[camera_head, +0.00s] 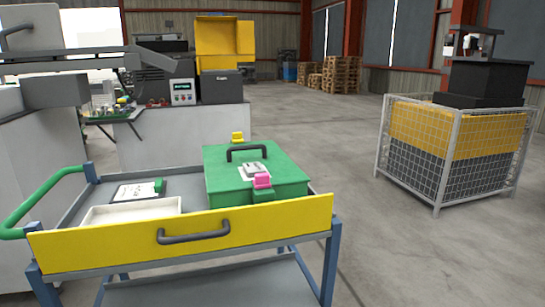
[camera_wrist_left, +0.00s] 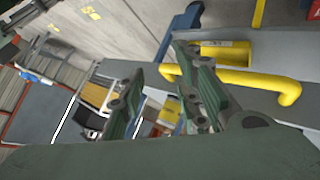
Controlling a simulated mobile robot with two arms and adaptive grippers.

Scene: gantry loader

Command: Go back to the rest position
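My left gripper (camera_wrist_left: 158,68) shows in the left wrist view. Its two green-grey fingers are spread apart, with nothing visible held between them. Neither gripper shows in the head view, and my right gripper is in neither view. A green case (camera_head: 225,180) with a black handle sits at the right side of a cart. A pink latch (camera_head: 262,181) is on its front and a yellow one (camera_head: 237,137) at its back; both stand up.
The cart has a yellow front panel (camera_head: 110,245), a green push handle (camera_head: 50,195) and a white tray (camera_head: 130,210). A mesh crate (camera_head: 455,150) stands at right. Floor between them is clear. A yellow bar (camera_wrist_left: 250,82) lies beyond my left fingers.

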